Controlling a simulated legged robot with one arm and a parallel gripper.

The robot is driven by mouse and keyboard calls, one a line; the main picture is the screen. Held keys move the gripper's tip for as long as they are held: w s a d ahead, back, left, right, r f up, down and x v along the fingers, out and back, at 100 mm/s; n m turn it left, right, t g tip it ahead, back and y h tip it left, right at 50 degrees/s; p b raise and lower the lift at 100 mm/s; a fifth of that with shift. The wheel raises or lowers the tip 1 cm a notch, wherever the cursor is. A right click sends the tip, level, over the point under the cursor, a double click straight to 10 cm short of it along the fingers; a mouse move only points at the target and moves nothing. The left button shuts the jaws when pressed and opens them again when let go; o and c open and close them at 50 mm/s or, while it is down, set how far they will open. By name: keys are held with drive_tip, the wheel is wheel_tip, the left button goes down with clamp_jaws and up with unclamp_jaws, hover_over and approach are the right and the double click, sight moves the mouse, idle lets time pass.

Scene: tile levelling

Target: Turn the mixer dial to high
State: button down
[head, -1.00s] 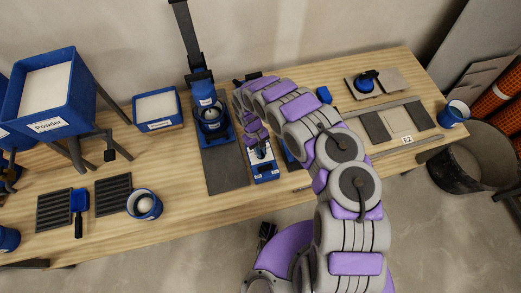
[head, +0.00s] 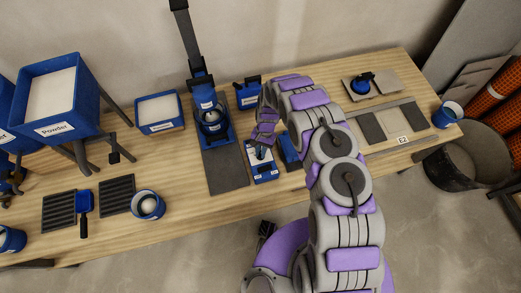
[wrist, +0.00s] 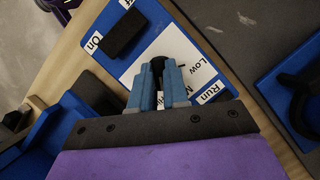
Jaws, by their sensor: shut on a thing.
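The control panel (head: 264,174) is a blue-edged white plate on the table, right of the dark mat. In the wrist view the panel (wrist: 186,52) shows the labels "On", "Low" and "Run"; other lettering is partly covered by my fingers. The mixer dial (wrist: 158,65) is a dark knob on the panel. My gripper (wrist: 159,82) is shut on it, with a blue-grey finger at each side. In the head view my gripper (head: 262,150) is over the panel. The dial's pointing direction is hidden. The mixer (head: 210,118) stands behind and left of the panel.
A black block-like switch (wrist: 124,34) sits on the panel beside "On". A blue box (head: 288,150) lies close right of the panel. A blue container (head: 248,93) stands behind my arm. The dark mat (head: 228,174) is clear at its front.

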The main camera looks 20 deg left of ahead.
drive_tip(key=m+y+p, duration=0.1)
drive_tip(key=m, duration=0.1)
drive_tip(key=w+m+y, duration=0.1)
drive_tip(key=m, duration=0.1)
drive_tip(key=shift+r+m+t+p, duration=0.15)
drive_tip(key=shift+m+t+p, duration=0.25)
drive_tip(key=shift+d, duration=0.1)
idle(0.3)
drive_tip(key=c, duration=1.3)
unclamp_jaws()
drive_tip(key=shift+o, duration=0.8)
drive_tip(key=shift+s, duration=0.25)
drive_tip(key=v, duration=1.7)
drive_tip(key=shift+p, duration=0.35)
